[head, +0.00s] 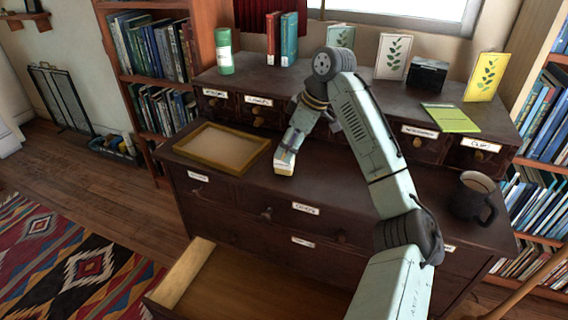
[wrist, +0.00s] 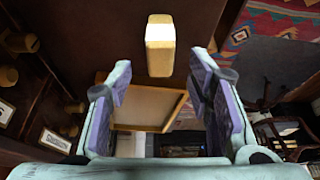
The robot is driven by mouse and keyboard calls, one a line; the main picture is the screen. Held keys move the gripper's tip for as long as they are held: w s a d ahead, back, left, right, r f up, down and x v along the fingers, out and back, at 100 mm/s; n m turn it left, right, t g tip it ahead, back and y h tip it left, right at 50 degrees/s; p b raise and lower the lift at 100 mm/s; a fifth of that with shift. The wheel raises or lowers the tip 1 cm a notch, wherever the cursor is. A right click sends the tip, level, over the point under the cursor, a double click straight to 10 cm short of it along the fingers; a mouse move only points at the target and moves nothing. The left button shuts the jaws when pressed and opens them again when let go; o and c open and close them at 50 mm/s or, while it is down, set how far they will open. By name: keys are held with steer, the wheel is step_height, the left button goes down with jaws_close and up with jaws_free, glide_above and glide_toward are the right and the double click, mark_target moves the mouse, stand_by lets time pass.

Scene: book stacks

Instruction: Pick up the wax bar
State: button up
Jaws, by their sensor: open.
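The wax bar (head: 284,168) is a small yellowish block with a white part, on the dark dresser top just right of the wooden tray. In the wrist view the wax bar (wrist: 160,58) shows at the top middle, lined up with the gap between the fingers. My gripper (wrist: 161,85) is open, one finger on each side, with nothing held between them. In the head view my gripper (head: 291,144) points down at the bar, very close to it; whether it touches is hard to tell.
The shallow wooden tray (head: 223,149) is left of the bar. A dark mug (head: 473,198) stands at the right end. A green canister (head: 224,52), books (head: 289,38) and a black box (head: 427,76) stand on the raised back. A lower drawer (head: 190,272) is pulled out.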

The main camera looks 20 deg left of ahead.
mark_target(284, 164)
steer(key=x, duration=0.5)
steer(key=shift+d+f+p, duration=0.1)
steer(key=shift+d+p, duration=0.1)
steer(key=shift+p, duration=0.2)
steer(key=shift+c, duration=0.3)
jaws_close()
